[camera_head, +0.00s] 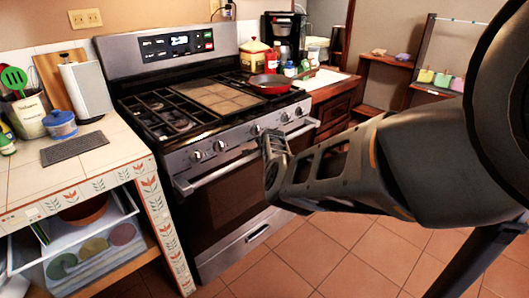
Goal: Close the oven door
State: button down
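The oven (190,75) is a steel range with a dark-glass door (225,205) below its row of knobs. The door stands upright or nearly so; I cannot tell whether a small gap is left at its top. Its long bar handle (222,172) runs across the top of the door. My gripper (273,152) reaches in from the right and overlaps the middle of the handle in the picture. I cannot tell whether it touches the handle or the door. Its fingers are seen edge-on, and my arm hides the right part of the door.
A tiled counter (85,160) with open shelves stands close on the left of the oven. A red pan (270,84) sits on the stovetop. A wooden cabinet (335,100) adjoins on the right. The tiled floor (320,250) in front is clear.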

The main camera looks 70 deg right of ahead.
jog(key=shift+w+d+r, duration=0.1)
jog(key=shift+w+r, duration=0.35)
jog(key=shift+w, duration=0.05)
jog(key=c, duration=1)
grip_release()
jog(key=shift+c, duration=0.2)
jog(key=shift+o, duration=0.4)
jog(key=shift+s+f, duration=0.1)
jog(key=shift+f, duration=0.05)
jog(key=shift+s+f, duration=0.1)
jog(key=p+v, duration=0.2)
jog(key=v, duration=0.5)
jog(key=shift+a+r, duration=0.2)
jog(key=shift+r, duration=0.05)
jog(key=shift+s, duration=0.1)
jog(key=shift+a, duration=0.1)
